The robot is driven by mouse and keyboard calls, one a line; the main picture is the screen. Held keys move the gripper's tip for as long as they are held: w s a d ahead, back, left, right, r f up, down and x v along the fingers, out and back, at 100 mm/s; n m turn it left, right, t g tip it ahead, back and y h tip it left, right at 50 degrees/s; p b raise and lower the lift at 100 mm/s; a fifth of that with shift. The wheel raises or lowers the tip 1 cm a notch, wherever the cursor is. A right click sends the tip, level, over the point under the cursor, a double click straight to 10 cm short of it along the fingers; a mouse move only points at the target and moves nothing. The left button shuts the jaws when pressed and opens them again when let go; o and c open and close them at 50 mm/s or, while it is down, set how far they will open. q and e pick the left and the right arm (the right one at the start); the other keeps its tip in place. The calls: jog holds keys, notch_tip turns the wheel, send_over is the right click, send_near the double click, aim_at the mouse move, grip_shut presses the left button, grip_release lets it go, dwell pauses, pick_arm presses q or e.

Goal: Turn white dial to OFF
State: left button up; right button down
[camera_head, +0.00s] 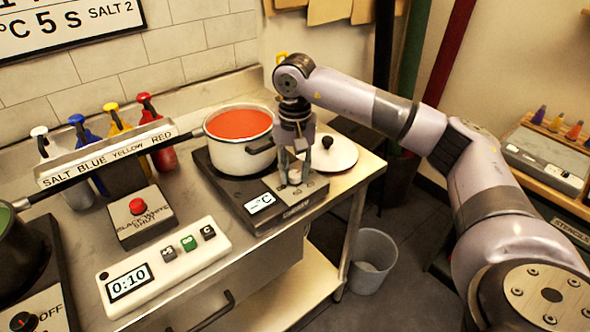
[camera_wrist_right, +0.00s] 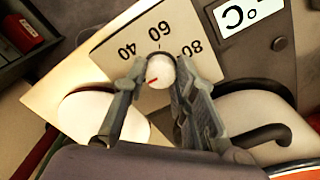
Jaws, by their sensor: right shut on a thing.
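The white dial (camera_wrist_right: 160,72) sits on the grey front panel (camera_wrist_right: 110,50) of the hot plate, with the numbers 40, 60 and 80 around it. A red mark on the dial points to the lower left in the wrist view, away from the numbers. No OFF label shows on this panel; my fingers cover part of it. My right gripper (camera_wrist_right: 155,95) is shut on the dial, one finger on each side. In the head view my right gripper (camera_head: 296,168) points down onto the hot plate's (camera_head: 235,195) front right corner. My left gripper is not in view.
A white pot (camera_head: 240,158) of red liquid stands on the hot plate, close to my gripper. A white lid (camera_head: 333,155) lies to its right. A timer (camera_head: 165,265) and a red-button box (camera_head: 140,220) are left. Another dial (camera_head: 22,321) marked OFF is at lower left.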

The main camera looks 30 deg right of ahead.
aim_at(295, 173)
jog(key=shift+w+r, duration=0.1)
jog(key=c, duration=1.3)
grip_release()
notch_tip(295, 173, up, 12)
